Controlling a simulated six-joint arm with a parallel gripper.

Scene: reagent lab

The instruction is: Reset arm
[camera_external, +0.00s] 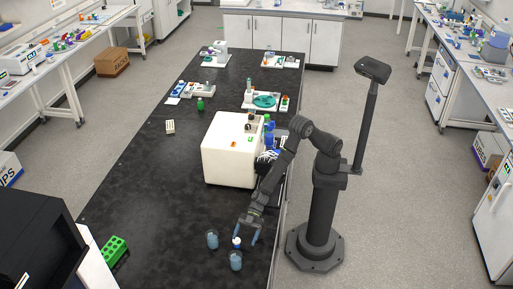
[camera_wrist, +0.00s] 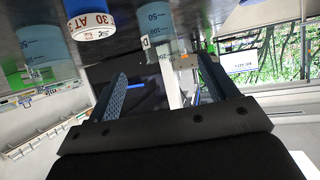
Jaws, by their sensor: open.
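My gripper (camera_external: 247,232) is at the near end of the black bench (camera_external: 150,215), low over its surface. In the wrist view my gripper (camera_wrist: 163,78) has its two fingers spread, with nothing held between them. A small bottle with a white cap (camera_external: 237,242) stands beside the fingers; its blue and white body with a red band also shows in the wrist view (camera_wrist: 91,22). One beaker of blue liquid (camera_external: 212,240) stands to its left, and another beaker (camera_external: 236,261) stands just in front. Whether a finger touches the bottle I cannot tell.
A large white box (camera_external: 229,152) stands on the bench beside my arm, with bottles behind it. A green rack (camera_external: 115,250) and a black device (camera_external: 40,240) are at the near left. The bench's left middle is mostly clear.

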